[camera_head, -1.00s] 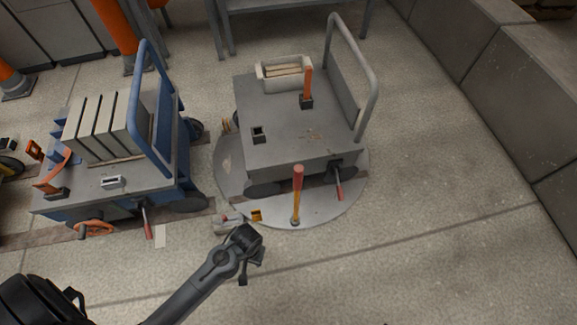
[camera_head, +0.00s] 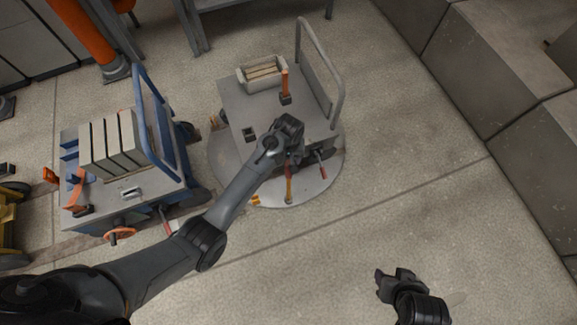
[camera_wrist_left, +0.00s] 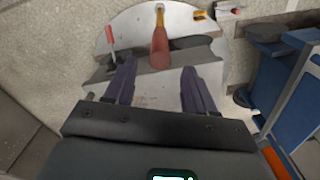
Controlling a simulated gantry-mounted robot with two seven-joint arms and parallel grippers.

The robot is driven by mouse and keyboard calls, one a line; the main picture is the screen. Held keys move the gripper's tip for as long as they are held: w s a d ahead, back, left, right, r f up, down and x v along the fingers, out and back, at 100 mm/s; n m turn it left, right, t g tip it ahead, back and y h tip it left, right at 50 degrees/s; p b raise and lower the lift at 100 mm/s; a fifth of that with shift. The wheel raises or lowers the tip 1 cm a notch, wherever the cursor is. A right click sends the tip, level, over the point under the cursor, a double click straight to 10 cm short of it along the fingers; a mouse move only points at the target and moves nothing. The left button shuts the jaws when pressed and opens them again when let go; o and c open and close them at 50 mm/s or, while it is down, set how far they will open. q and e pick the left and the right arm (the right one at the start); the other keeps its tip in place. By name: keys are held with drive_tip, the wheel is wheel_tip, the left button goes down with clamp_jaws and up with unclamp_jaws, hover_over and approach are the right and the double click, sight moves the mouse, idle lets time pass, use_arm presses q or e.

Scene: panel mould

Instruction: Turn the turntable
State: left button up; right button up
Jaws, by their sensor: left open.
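The turntable (camera_head: 322,190) is a round grey plate set in the floor, with a grey cart (camera_head: 232,98) standing on it. A lever (camera_head: 289,190) with a red grip and orange shaft rises from the plate's near edge. My left gripper (camera_head: 297,158) is over the lever's top and hides its grip in the head view. In the left wrist view, the open fingers (camera_wrist_left: 158,82) point toward the lever (camera_wrist_left: 160,42), whose red end shows between and just beyond them. No contact is visible. My right gripper (camera_head: 392,276) is low at the right, away from the turntable; its jaw opening is unclear.
A blue cart (camera_head: 178,190) with upright grey panels (camera_head: 112,142) stands left of the turntable. A second red-handled lever (camera_head: 320,170) sticks out from the grey cart's near side. Grey blocks (camera_head: 480,75) line the right. The floor between (camera_head: 400,190) is clear.

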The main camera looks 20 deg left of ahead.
use_arm(q)
wheel_tip(320, 180, down, 10)
drive_tip(key=b, duration=0.4)
drive_tip(key=shift+r+b, duration=0.15)
drive_tip(key=shift+b, duration=0.2)
drive_tip(key=shift+c, duration=0.3)
clamp_jaws()
